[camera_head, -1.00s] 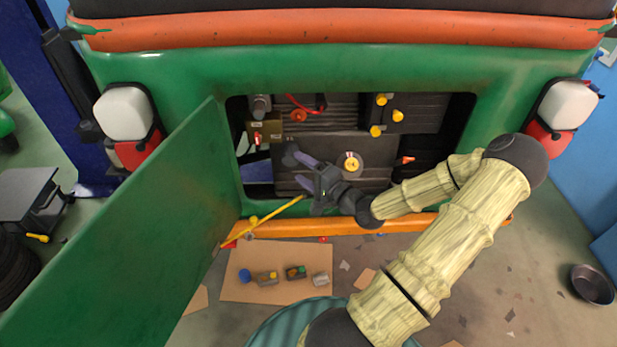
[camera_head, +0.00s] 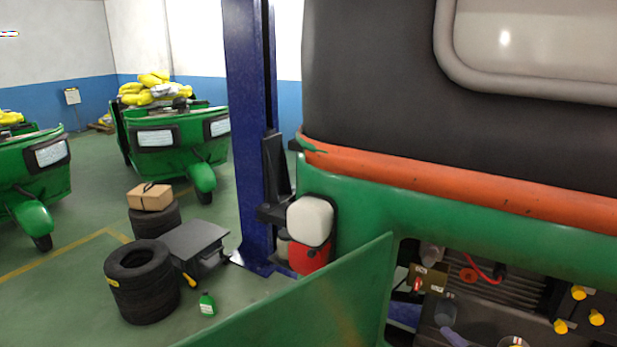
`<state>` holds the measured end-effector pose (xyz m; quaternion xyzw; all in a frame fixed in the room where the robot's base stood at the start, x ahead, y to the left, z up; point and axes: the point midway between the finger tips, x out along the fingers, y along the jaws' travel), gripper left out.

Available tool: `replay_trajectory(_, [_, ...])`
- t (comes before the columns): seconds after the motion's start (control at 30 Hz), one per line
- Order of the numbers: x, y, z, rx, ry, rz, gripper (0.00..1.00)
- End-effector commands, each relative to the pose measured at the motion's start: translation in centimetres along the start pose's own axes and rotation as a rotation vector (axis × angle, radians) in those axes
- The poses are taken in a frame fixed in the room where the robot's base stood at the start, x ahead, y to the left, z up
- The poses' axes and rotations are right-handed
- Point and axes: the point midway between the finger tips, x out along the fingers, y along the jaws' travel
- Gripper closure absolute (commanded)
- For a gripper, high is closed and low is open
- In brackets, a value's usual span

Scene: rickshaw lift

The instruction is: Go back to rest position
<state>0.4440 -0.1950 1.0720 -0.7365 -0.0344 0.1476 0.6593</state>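The green rickshaw (camera_head: 350,215) fills the right side of the head view, with its rear engine bay open. The engine (camera_head: 500,290) shows at the lower right, with yellow caps and a red hose. The green hatch panel (camera_head: 330,300) stands swung out to the left. What looks like a fingertip of my gripper (camera_head: 457,338) shows at the bottom edge, in front of the engine. The rest of my gripper and arm lies below the frame, so its opening cannot be judged.
A blue lift post (camera_head: 247,130) stands left of the rickshaw. Stacked tires (camera_head: 143,285), a grey case (camera_head: 190,243), a cardboard box (camera_head: 150,197) and a green bottle (camera_head: 207,305) are on the left. Other green rickshaws (camera_head: 165,150) stand behind.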

Motion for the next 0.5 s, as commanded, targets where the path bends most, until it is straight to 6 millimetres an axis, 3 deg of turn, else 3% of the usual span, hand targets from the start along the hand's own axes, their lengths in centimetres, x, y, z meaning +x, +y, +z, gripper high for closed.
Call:
replay_trajectory(0.2, [2.2, 3.1, 4.1, -0.217, -0.153, 0.304, 0.33])
replay_trajectory(0.5, [1.9, 4.7, 7.7, -0.536, -0.333, 0.647, 0.33])
